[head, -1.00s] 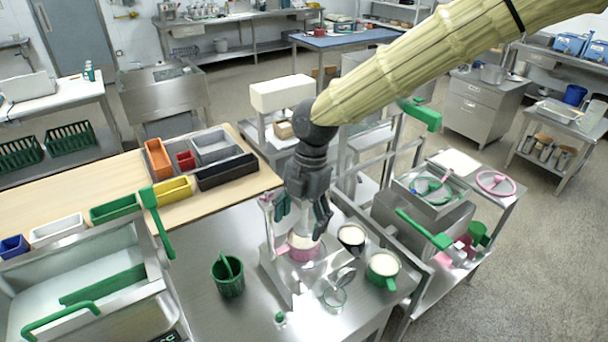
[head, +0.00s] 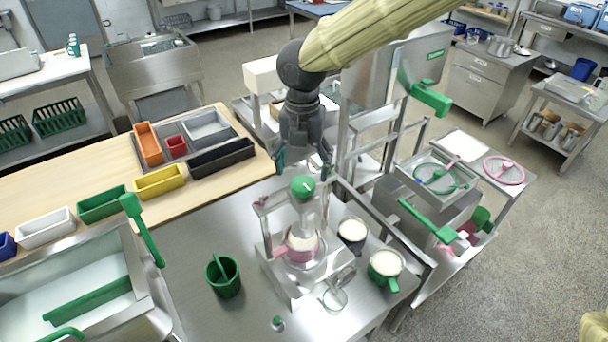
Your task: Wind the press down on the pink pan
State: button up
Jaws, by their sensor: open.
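The press (head: 268,224) is a metal frame on the steel table, with a green round knob (head: 302,187) on top. The pink pan (head: 300,254), with pale contents, sits on the press base beneath the plunger. My gripper (head: 303,168) is open and empty, pointing down just above and behind the knob, with one finger to each side of it in the picture. Whether a finger touches the knob cannot be told.
A black pan (head: 352,236) and a green pan (head: 385,268) stand right of the press. A green cup (head: 223,277) stands left. A glass dish (head: 335,299) lies in front. A railing stands behind the press.

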aim_at(303, 182)
jog(key=f, duration=0.1)
jog(key=w+f, duration=0.1)
jog(key=f, duration=0.1)
jog(key=w+f+p, duration=0.1)
jog(key=f, duration=0.1)
jog(key=shift+w, duration=0.15)
jog(key=shift+d+f, duration=0.1)
jog(key=shift+f, duration=0.1)
jog(key=shift+s+f, duration=0.15)
jog(key=shift+s, duration=0.55)
jog(key=shift+w+f, duration=0.3)
jog(key=shift+w, duration=0.15)
jog(key=shift+s+r, duration=0.2)
jog(key=shift+s, duration=0.1)
jog(key=c, duration=0.9)
jog(key=shift+f, duration=0.1)
jog(key=shift+c, duration=0.7)
